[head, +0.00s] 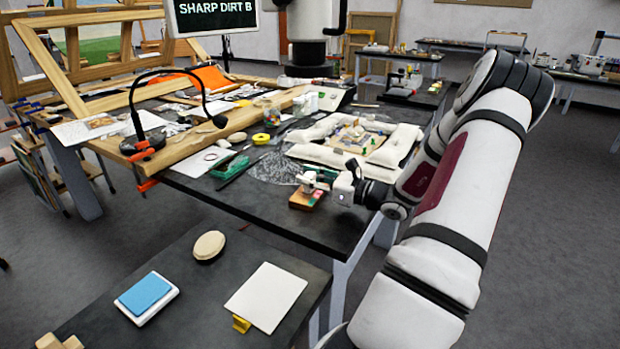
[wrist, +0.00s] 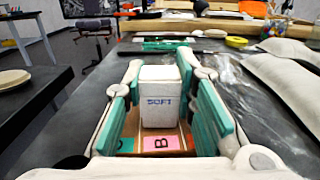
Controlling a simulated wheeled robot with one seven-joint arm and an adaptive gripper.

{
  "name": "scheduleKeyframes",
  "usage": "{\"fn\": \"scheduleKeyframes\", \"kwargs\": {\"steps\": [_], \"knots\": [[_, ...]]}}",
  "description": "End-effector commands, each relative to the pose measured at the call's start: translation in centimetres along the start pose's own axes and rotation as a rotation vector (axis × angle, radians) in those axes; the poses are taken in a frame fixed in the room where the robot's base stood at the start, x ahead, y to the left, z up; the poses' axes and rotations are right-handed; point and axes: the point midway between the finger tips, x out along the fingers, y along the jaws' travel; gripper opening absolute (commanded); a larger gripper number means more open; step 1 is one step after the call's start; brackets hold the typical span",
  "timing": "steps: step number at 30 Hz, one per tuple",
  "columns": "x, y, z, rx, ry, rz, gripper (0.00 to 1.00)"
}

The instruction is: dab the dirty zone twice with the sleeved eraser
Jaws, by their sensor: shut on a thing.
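My gripper (head: 322,180) is low over the dark worktable's front edge and also shows in the wrist view (wrist: 160,88). Its green-padded fingers are shut on a white block marked "SOFT" (wrist: 160,98), which stands upright between them. The block is at a small wooden holder (head: 303,199) with a pink "B" label (wrist: 164,144) and a green label beside it. Whether the block's base touches the holder I cannot tell. A panel (head: 350,137) with small coloured pieces on it lies between white padded bags, behind my gripper. No dirty zone can be made out on it at this size.
A screen reads "SHARP DIRT B" (head: 215,14). White bags (head: 393,148) border the panel. A black lamp (head: 150,75) and tools lie to the left. A nearer table holds a blue pad (head: 145,294), a round disc (head: 209,245) and a white board (head: 266,297).

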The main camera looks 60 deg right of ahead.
Motion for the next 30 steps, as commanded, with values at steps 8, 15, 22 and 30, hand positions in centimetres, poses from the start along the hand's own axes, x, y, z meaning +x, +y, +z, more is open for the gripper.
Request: {"fn": "scheduleKeyframes", "kwargs": {"steps": [8,15,22,30], "knots": [[-0.1,0.0,2.3,-0.001,-0.001,0.001,0.0],[-0.1,0.0,4.0,-0.001,-0.002,0.001,0.0],[-0.1,0.0,5.7,-0.002,-0.001,0.001,0.0],[0.0,0.0,6.8,-0.001,-0.002,0.0,0.0]]}}
